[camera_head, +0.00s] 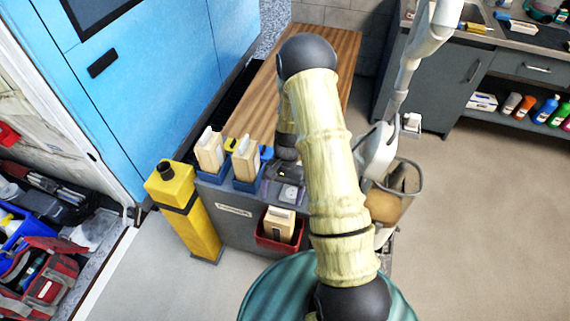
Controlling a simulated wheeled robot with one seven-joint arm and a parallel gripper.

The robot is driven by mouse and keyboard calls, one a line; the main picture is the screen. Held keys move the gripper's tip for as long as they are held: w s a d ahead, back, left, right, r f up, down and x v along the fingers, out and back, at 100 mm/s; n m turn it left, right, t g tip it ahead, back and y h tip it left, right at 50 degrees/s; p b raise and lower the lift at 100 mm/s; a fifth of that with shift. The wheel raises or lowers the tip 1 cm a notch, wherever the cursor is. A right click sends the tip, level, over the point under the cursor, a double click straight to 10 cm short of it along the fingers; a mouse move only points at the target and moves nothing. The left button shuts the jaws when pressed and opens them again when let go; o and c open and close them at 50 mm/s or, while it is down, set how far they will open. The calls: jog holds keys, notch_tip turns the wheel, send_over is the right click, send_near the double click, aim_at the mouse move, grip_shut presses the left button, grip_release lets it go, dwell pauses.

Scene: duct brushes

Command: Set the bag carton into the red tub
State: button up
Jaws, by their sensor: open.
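The red tub (262,242) sits low at the front of the grey bench unit. A tan carton (279,224) with a white top stands in it. Two similar tan cartons, a left one (209,153) and a right one (245,160), stand in blue tubs on the bench top; labels are too small to tell which is the bag carton. My gripper (286,190) is open, pointing down behind and above the red tub, apart from its carton. My arm hides part of the area around it, and the fingertips are hard to make out.
A yellow post (190,212) stands left of the bench. A wooden top (325,45) stretches behind. A clear-sided bin (392,192) is to the right, next to white equipment. Blue cabinet (160,70) at left; shelves with bottles (545,108) at far right. Floor at right is clear.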

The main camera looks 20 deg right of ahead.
jog(key=v, duration=1.2)
jog(key=shift+r+b, duration=0.2)
jog(key=shift+b, duration=0.15)
jog(key=shift+r, duration=0.1)
notch_tip(320, 180, up, 5)
jog(key=p, duration=0.4)
jog(key=s+a+r+n+t+h, duration=0.2)
jog(key=s+a+r+n+t, duration=0.2)
jog(key=s+r, duration=0.6)
jog(key=s+n+t, duration=0.2)
jog(key=s+n, duration=0.1)
jog(key=shift+s+a+h, duration=0.15)
jog(key=shift+s+h, duration=0.25)
